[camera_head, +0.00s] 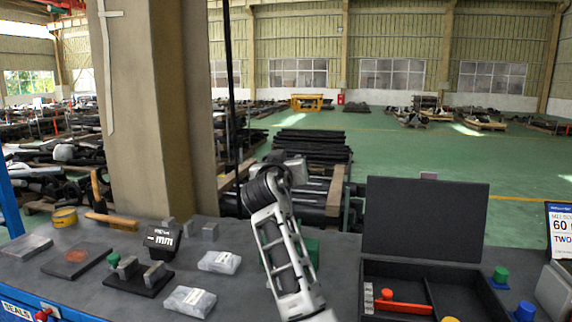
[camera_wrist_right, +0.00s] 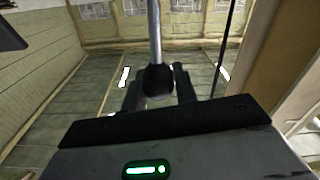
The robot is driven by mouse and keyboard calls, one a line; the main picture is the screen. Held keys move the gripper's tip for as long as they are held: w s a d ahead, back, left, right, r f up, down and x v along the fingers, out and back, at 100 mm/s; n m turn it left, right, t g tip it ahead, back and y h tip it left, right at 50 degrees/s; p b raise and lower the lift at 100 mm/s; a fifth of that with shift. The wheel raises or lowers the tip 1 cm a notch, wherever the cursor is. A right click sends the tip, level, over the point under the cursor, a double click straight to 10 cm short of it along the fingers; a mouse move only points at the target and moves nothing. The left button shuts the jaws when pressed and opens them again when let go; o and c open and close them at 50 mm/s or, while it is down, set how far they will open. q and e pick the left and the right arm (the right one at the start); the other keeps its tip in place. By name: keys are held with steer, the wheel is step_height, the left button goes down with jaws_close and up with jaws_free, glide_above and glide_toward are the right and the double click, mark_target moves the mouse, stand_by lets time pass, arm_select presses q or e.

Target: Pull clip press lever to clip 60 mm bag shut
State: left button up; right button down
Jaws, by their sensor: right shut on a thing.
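In the right wrist view, a metal rod (camera_wrist_right: 154,35) with a dark round knob (camera_wrist_right: 158,78) comes down from the top. My right gripper (camera_wrist_right: 158,96) has its black fingers on both sides of the knob and is shut on it. The rod looks like the press lever. In the head view my right arm rises from the bottom centre, and its wrist hides its fingers. A green body (camera_head: 308,250), perhaps the press, is mostly hidden behind this arm. Two pale bags (camera_head: 220,262) (camera_head: 190,301) lie flat on the bench to its left. My left gripper is not in view.
An open black case (camera_head: 425,220) with a red-handled tool (camera_head: 403,307) stands at right, beside green (camera_head: 500,275) and blue (camera_head: 525,310) knobs. A "60" sign (camera_head: 560,222) is at far right.

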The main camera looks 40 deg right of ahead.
steer(key=shift+d+f, duration=0.15)
steer(key=shift+d, duration=0.05)
steer(key=c, duration=1.2)
jaws_free()
steer(key=shift+o, duration=0.5)
steer(key=shift+d+f, duration=0.1)
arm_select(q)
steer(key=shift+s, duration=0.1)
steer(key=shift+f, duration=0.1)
arm_select(e)
steer(key=shift+a, duration=0.2)
steer(key=shift+s+a, duration=0.2)
steer(key=shift+a, duration=0.05)
arm_select(q)
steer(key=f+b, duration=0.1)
steer(key=b, duration=0.2)
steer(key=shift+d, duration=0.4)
arm_select(e)
steer(key=v, duration=1.5)
